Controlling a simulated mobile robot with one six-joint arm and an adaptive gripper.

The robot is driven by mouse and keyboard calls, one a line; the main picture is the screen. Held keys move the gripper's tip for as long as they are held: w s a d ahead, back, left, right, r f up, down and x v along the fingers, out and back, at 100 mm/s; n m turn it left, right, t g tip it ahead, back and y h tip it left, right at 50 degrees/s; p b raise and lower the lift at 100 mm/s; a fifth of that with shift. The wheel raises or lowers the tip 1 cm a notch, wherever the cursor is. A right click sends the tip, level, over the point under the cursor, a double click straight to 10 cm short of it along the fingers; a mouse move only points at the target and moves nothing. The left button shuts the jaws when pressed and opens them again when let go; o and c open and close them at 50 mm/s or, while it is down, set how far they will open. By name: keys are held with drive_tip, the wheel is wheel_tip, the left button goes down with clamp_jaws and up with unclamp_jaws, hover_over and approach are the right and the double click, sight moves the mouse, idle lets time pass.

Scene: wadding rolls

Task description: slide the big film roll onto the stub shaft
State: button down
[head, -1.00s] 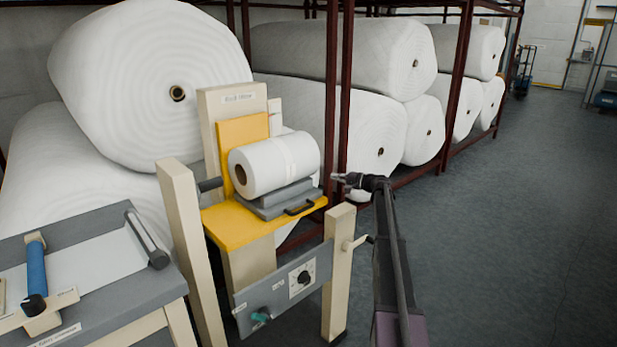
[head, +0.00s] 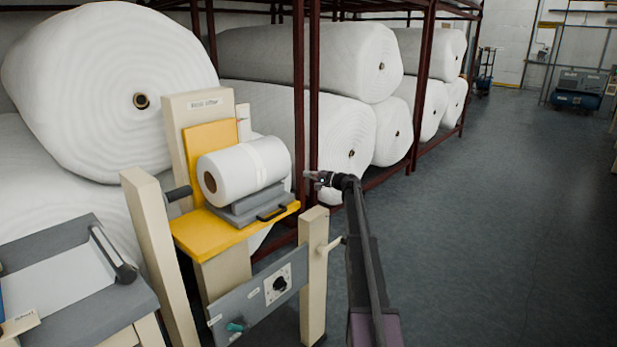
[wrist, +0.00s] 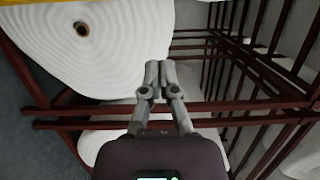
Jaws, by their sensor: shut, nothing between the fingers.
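The big film roll (head: 250,168) is white and lies on its side on a grey cradle (head: 248,203) on the yellow lifter plate (head: 203,240). Its open core (head: 210,182) faces left. A short dark stub (head: 178,193), which looks like the stub shaft, sticks out from the cream post (head: 155,250) left of the roll and apart from it. My gripper (head: 309,175) is just right of the roll, shut and empty, not on the roll. In the wrist view my gripper's fingertips (wrist: 158,68) are together; the film roll does not clearly show there.
Large wadding rolls (head: 115,85) fill the dark red rack (head: 298,120) behind the lifter. A second cream post (head: 313,270) and a control panel (head: 250,297) stand in front. A grey bench (head: 70,265) is at left. The floor (head: 450,240) at right is open.

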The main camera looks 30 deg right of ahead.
sight(261, 188)
drive_tip(key=shift+w+a, duration=0.8)
drive_tip(key=shift+a, duration=0.5)
drive_tip(key=shift+w+a, duration=0.75)
drive_tip(key=shift+a, duration=0.6)
drive_tip(key=shift+w+a, duration=0.8)
drive_tip(key=shift+a, duration=0.5)
drive_tip(key=s+a, duration=0.1)
drive_tip(key=a, duration=0.4)
drive_tip(key=s+a, duration=0.2)
drive_tip(key=a, duration=0.3)
drive_tip(key=s+a, duration=0.2)
drive_tip(key=a, duration=0.3)
drive_tip(key=shift+s, duration=0.2)
drive_tip(key=shift+d, duration=0.1)
